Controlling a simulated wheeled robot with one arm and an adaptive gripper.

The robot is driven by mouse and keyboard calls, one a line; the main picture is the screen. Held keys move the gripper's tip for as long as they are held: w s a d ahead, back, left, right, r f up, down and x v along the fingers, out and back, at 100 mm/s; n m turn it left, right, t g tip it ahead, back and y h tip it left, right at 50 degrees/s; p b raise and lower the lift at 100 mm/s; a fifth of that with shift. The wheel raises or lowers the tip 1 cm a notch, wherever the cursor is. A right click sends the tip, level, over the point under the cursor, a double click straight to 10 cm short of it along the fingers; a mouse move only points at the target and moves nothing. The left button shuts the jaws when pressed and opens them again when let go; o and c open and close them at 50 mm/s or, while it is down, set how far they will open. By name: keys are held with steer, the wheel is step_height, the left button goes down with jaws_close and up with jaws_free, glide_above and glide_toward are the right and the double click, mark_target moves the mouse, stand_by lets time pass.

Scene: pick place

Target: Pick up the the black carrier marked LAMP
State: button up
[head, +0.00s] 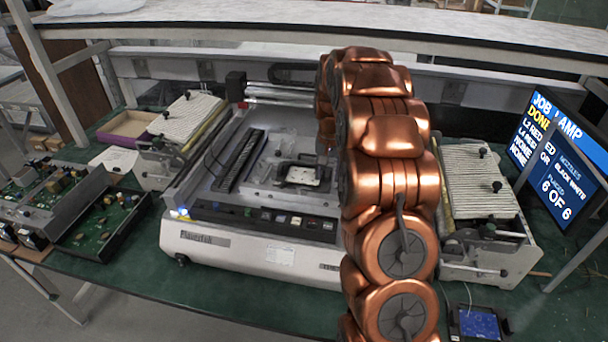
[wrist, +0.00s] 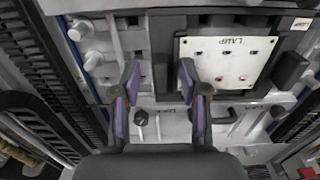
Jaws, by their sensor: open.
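The black carrier (wrist: 168,42) lies in the machine bed and fills the upper right of the wrist view. It bears a pale plate (wrist: 228,64) printed LAMP, with several small holes. In the head view the carrier (head: 281,172) sits in the middle of the white machine, left of my copper arm. My gripper (wrist: 158,82) is open and empty, with purple-lined fingers apart. The fingertips appear over the carrier's left part in the wrist view; I cannot tell their height above it or whether they touch. The head view hides the gripper behind my arm.
The white machine (head: 250,247) stands on a green bench (head: 120,262). A black slotted rack (head: 240,160) lies left of the carrier. Ribbed feeders stand on both sides (head: 186,114) (head: 478,185). Circuit boards (head: 105,220) lie left, and a screen (head: 560,150) stands right. A shelf (head: 300,22) spans the back.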

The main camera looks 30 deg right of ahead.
steer(key=shift+c, duration=0.4)
jaws_close()
